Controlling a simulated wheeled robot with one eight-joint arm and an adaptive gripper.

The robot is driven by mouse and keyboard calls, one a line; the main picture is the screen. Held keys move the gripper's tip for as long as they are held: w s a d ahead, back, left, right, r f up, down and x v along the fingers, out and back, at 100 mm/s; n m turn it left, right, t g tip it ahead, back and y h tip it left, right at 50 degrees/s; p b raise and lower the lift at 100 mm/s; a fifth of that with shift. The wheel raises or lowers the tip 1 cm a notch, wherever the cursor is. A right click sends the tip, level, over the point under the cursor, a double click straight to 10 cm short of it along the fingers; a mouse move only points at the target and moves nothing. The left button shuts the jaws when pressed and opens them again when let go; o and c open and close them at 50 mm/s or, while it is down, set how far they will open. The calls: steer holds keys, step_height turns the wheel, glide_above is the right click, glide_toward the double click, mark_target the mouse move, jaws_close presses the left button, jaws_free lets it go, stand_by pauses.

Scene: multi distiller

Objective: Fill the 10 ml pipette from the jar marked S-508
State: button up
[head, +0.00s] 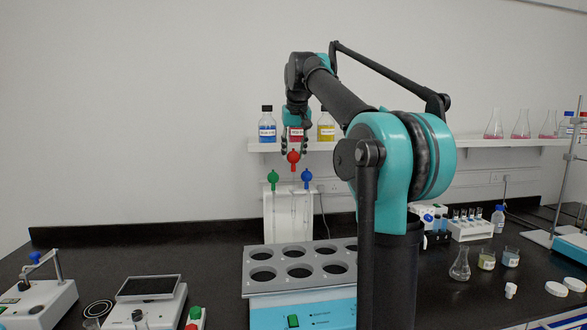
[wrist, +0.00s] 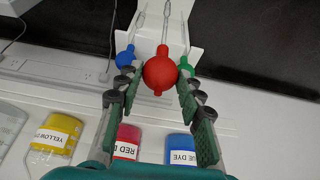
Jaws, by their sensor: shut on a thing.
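My gripper (head: 294,152) is shut on the red bulb (head: 293,160) of a pipette, which sits between the two fingers in the wrist view (wrist: 160,68). The red bulb stands higher than the green bulb (head: 273,177) and the blue bulb (head: 306,175) of two other pipettes on the white rack (head: 274,222). A thin glass stem runs away from the red bulb; I cannot tell whether its tip is still in the rack. The pipette volumes cannot be read. No label S-508 is legible; two small labelled jars (head: 487,261) (head: 510,258) stand at the right.
Blue (head: 267,128), red (head: 296,133) and yellow (head: 326,128) dye bottles stand on the shelf behind my gripper. A grey block with round wells (head: 282,263) stands in front of the rack. A flask (head: 460,268) and a tube rack (head: 472,231) are at the right.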

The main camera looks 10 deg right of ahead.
step_height(320, 180, up, 6)
steer(key=shift+f, duration=0.15)
steer(key=shift+s+r, duration=0.25)
steer(key=shift+s, duration=0.3)
steer(key=s, duration=0.6)
steer(key=shift+s, duration=0.2)
step_height(320, 180, up, 3)
steer(key=shift+f, duration=0.1)
stand_by(0.5)
